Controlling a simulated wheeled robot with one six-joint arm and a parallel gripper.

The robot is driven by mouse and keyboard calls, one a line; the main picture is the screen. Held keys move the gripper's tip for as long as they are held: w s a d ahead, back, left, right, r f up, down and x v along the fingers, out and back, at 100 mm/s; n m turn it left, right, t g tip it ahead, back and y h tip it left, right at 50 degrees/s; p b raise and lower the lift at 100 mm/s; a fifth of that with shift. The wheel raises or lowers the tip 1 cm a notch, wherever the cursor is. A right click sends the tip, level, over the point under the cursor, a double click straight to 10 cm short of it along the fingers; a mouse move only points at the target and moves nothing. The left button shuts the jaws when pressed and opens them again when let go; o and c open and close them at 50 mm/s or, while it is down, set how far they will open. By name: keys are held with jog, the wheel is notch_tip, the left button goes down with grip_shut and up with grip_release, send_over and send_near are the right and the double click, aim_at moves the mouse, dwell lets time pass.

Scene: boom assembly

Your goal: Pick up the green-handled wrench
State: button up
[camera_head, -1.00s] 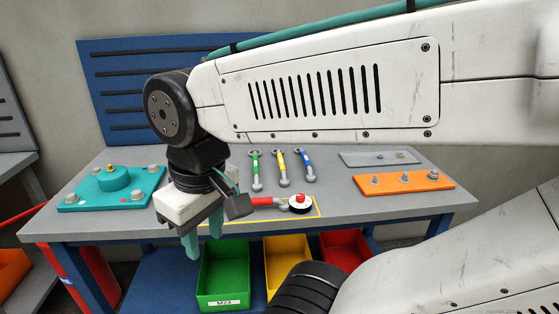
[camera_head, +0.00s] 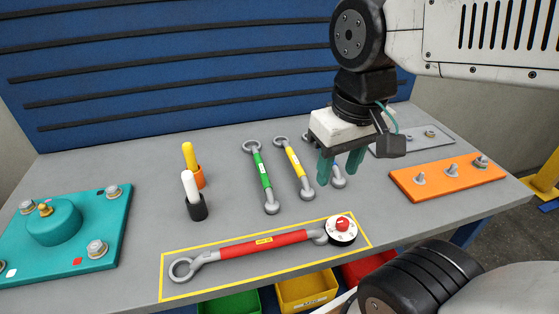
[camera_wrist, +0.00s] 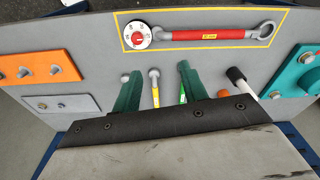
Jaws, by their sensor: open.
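The green-handled wrench (camera_head: 263,174) lies on the grey bench, left of the yellow-handled wrench (camera_head: 294,170) and the mostly hidden blue-handled wrench (camera_head: 339,183). My gripper (camera_head: 340,173) is open and empty. In the head view it appears above the bench, in front of the blue wrench and right of the green one. In the wrist view, the gripper fingers (camera_wrist: 156,75) point toward the bench. The yellow wrench (camera_wrist: 154,85) shows between them. A sliver of the green wrench (camera_wrist: 183,96) shows beside the right finger, which hides most of it.
A red-handled wrench (camera_head: 268,243) with a dial lies inside a yellow outline at the front. White (camera_head: 191,190) and yellow (camera_head: 189,156) upright pegs stand left of the wrenches. A teal plate (camera_head: 100,235) is at left, an orange plate (camera_head: 448,180) at right. A blue backboard (camera_head: 180,70) rises behind.

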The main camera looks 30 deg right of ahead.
jog(key=w+f, duration=0.2)
jog(key=w, duration=1.1)
jog(key=m+g, duration=0.1)
jog(key=m, duration=0.1)
send_over(261, 167)
notch_tip(261, 167, down, 11)
jog(key=shift+w+r, duration=0.1)
jog(key=shift+w, duration=0.05)
notch_tip(261, 167, down, 7)
jog(key=shift+d+f, duration=0.1)
jog(key=shift+f, duration=0.4)
grip_shut()
